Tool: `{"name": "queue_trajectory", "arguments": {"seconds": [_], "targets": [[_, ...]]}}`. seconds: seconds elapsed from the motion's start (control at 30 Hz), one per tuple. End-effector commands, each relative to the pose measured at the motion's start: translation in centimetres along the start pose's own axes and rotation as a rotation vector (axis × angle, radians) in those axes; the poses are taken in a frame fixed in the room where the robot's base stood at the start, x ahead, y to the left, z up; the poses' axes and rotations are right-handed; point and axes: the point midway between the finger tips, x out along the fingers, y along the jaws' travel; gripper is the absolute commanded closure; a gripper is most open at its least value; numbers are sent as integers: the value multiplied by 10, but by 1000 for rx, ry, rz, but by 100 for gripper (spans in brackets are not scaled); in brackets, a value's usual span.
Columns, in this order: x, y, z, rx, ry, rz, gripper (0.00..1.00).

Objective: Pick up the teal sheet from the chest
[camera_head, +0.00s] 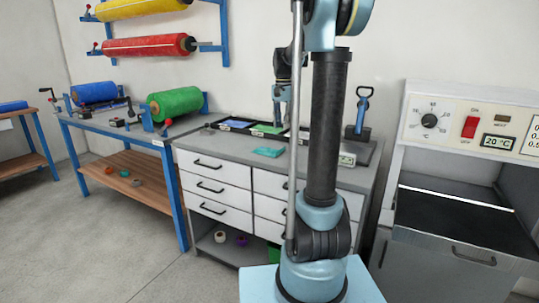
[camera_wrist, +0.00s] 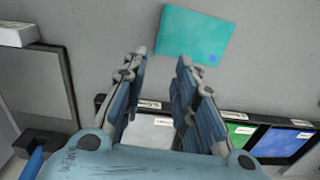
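The teal sheet (camera_head: 268,152) lies flat on the grey top of the chest of drawers (camera_head: 217,185), near its front edge. In the wrist view the teal sheet (camera_wrist: 194,35) is beyond the fingertips, apart from them, with a small blue square on one corner. My gripper (camera_wrist: 161,62) is open and empty above the chest top.
A dark divided tray (camera_head: 211,125) with white, green and blue contents stands at the back of the chest top. A blue-handled lever tool (camera_head: 361,110) stands to the right. A heater unit (camera_head: 466,135) is further right, and a blue bench (camera_head: 100,123) with rolls is left.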

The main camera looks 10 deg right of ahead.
Motion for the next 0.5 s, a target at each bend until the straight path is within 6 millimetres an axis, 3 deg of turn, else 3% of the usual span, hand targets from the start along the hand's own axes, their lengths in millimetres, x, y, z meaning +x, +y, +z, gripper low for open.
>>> {"name": "queue_trajectory", "arguments": {"seconds": [0.2, 0.5], "targets": [[35, 0, 0, 0, 0, 0, 74], [55, 1, 0, -1, 0, 0, 74]]}}
